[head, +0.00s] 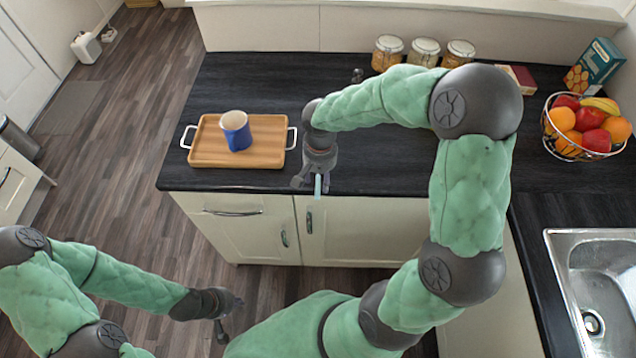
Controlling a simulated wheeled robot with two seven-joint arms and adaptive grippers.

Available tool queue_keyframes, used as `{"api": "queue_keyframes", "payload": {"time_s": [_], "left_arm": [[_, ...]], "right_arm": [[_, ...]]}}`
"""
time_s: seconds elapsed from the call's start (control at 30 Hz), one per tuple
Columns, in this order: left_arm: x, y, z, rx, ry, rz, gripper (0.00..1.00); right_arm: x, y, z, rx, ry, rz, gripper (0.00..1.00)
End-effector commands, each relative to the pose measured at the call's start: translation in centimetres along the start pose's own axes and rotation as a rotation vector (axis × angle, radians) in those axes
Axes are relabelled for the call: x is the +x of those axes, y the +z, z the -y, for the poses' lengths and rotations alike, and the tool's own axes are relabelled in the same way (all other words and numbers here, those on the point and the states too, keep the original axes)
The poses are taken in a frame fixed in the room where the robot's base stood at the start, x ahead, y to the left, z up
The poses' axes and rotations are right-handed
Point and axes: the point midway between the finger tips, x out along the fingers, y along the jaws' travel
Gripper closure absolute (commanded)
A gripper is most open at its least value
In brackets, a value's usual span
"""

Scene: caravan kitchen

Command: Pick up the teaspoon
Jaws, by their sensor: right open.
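A thin pale-blue strip (318,186), which looks like the teaspoon's handle, shows at the counter's front edge. My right gripper (314,183) is over that edge, pointing down, with its fingers apart around or just above the strip. The rest of the strip is hidden under the gripper, and I cannot tell whether the fingers touch it. My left gripper (222,330) hangs low over the floor at the lower left, away from the counter. Its fingers are too small and dark to read.
A wooden tray (205,150) with white handles holds a blue mug (237,136), left of my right gripper. Jars (388,52), a small dark object (357,75), a fruit basket (585,150), a carton (594,66) and a sink (600,270) are farther off.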

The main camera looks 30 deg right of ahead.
Motion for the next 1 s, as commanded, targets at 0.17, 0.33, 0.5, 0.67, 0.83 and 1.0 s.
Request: {"api": "queue_keyframes", "payload": {"time_s": [0.17,0.33,0.5,0.67,0.83,1.0], "left_arm": [[-0.1,0.0,0.0,0.000,0.000,0.000,1.00],[-0.1,0.0,0.0,0.000,0.000,0.000,1.00],[-0.1,0.0,0.0,0.000,0.000,0.000,1.00],[-0.1,0.0,0.0,0.000,0.000,0.000,1.00],[-0.3,0.0,-0.1,0.000,0.000,0.000,1.00],[-0.9,0.0,-0.3,0.000,0.000,0.000,1.00]], "right_arm": [[-0.1,0.0,0.0,0.000,0.000,-0.001,0.60],[-0.1,0.0,0.0,0.000,0.000,-0.001,0.98],[-0.1,0.0,0.0,0.000,0.000,-0.001,0.98],[-0.2,0.0,0.0,0.000,0.000,-0.001,0.98],[-1.1,-0.1,0.0,0.000,-0.001,-0.003,0.98],[-3.1,-0.1,0.0,0.001,-0.002,-0.004,0.98]]}}
